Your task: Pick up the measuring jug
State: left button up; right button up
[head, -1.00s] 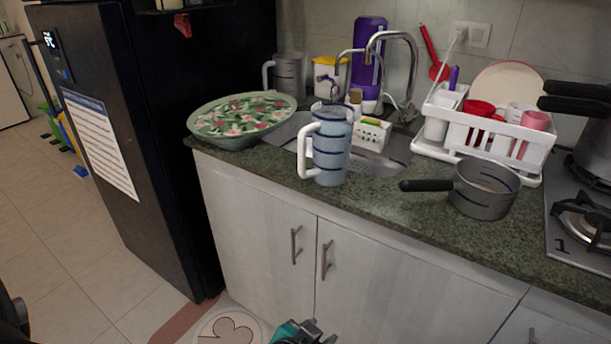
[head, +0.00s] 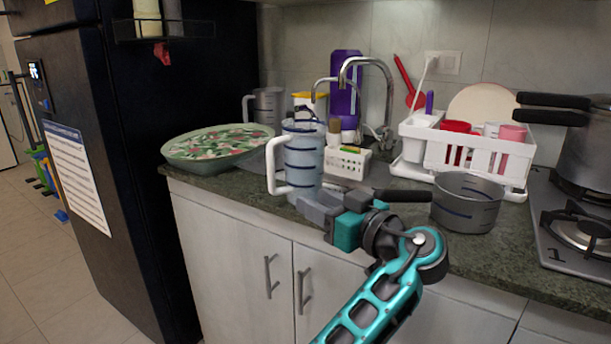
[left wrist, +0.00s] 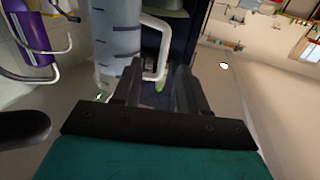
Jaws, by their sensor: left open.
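The measuring jug (head: 303,160) is a tall light-blue cylinder with dark bands and a white handle on its left side. It stands upright on the counter's front part, before the sink. My left gripper (head: 318,208) is open at the jug's lower front in the head view, hiding part of its base. In the left wrist view, the jug (left wrist: 115,35) is ahead and left of centre, with its white handle (left wrist: 163,50) just beyond the open fingers (left wrist: 157,88). Nothing is between the fingers; contact with the jug cannot be told. My right gripper is not in view.
A grey saucepan (head: 468,203) stands right of the jug, its black handle pointing towards my gripper. A patterned green bowl (head: 215,147) is at left. A grey jug (head: 267,107), the faucet (head: 389,95) and a white dish rack (head: 470,148) stand behind.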

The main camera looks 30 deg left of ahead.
aim_at(274, 179)
pick_arm(q)
jog(key=shift+n, duration=0.3)
jog(key=shift+s+r+x, duration=0.1)
jog(key=shift+s+x, duration=0.05)
jog(key=shift+x, duration=2)
jog(key=shift+s+r+x, duration=0.1)
jog(key=shift+s+x, duration=0.1)
jog(key=shift+x, duration=1.9)
jog(key=shift+s+r+x, duration=0.1)
jog(key=shift+s+x, duration=0.05)
jog(key=shift+x, duration=2)
jog(key=shift+a, duration=0.2)
jog(key=shift+c, duration=0.3)
grip_shut()
jog(key=shift+r, duration=0.15)
